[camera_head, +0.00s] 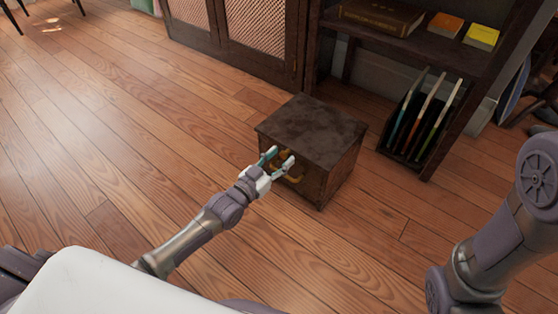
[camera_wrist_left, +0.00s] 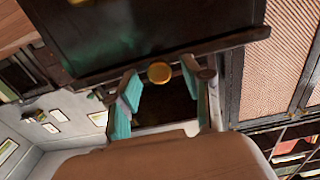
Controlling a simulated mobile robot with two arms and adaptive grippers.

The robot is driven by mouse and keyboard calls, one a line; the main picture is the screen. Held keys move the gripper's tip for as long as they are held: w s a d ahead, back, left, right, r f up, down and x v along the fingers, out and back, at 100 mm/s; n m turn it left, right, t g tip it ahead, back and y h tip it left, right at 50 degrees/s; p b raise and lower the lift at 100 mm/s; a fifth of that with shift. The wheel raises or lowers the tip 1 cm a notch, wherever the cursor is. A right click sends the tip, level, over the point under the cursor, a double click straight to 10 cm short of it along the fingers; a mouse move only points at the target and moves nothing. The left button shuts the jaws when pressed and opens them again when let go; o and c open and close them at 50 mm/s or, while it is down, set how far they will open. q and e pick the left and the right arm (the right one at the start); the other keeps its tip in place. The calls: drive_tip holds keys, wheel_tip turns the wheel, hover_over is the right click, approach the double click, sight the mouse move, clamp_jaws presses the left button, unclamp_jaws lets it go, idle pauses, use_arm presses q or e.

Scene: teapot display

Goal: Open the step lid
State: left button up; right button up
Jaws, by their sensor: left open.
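The step is a dark brown wooden box (camera_head: 338,172) on the floor in the middle of the head view. Its flat worn lid (camera_head: 312,128) lies level on top and looks shut. Gold-coloured fittings (camera_head: 294,178) show on its front face. My left gripper (camera_head: 279,158) is open at that front face, just below the lid's front edge. In the left wrist view, the open teal fingers (camera_wrist_left: 160,88) stand either side of a round gold knob (camera_wrist_left: 159,72). I cannot tell whether they touch it. My right gripper is out of view.
A dark shelf unit stands behind, with a brown book (camera_head: 382,16), an orange book (camera_head: 445,26) and a yellow book (camera_head: 482,36). A rack of upright thin items (camera_head: 420,122) stands right of the step. Lattice-door cabinet (camera_head: 258,35) is behind. Floor (camera_head: 110,130) at left is clear.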

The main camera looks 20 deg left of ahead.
use_arm(q)
drive_tip(key=shift+c, duration=0.2)
clamp_jaws()
drive_tip(key=shift+r, duration=0.15)
